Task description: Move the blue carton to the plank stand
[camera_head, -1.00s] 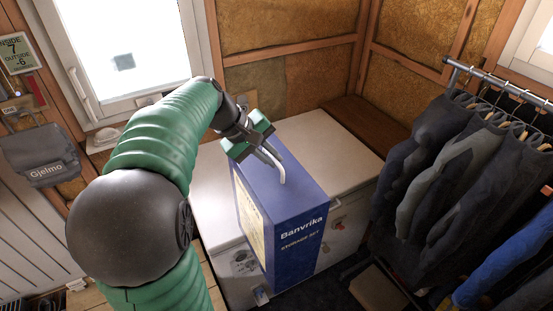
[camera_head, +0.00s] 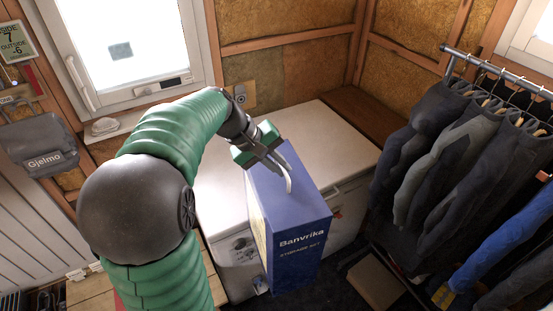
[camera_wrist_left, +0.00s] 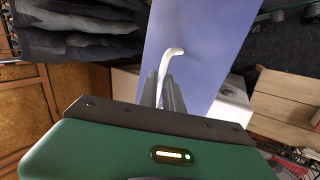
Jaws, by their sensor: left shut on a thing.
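The blue carton (camera_head: 288,232), lettered "Banvrika", is upright at the front of the white chest, with a pale curved handle (camera_head: 287,174) on top. My left gripper (camera_head: 272,158) is shut on this handle. The left wrist view shows the gripper fingers (camera_wrist_left: 165,92) at the handle, with the carton's blue top (camera_wrist_left: 205,65) behind them. I cannot tell whether the carton's underside touches anything. Pale planks (camera_head: 92,290) show at the lower left, partly behind my left arm; I take them for the plank stand. Similar planks (camera_wrist_left: 285,112) show in the left wrist view. My right gripper is not in view.
The white chest (camera_head: 220,190) has a bare top behind and left of the carton. A rail of dark clothes (camera_head: 425,150) stands at the right, with a low box (camera_head: 376,283) on the floor. A window (camera_head: 130,55) and a grey bag (camera_head: 42,145) are at the left.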

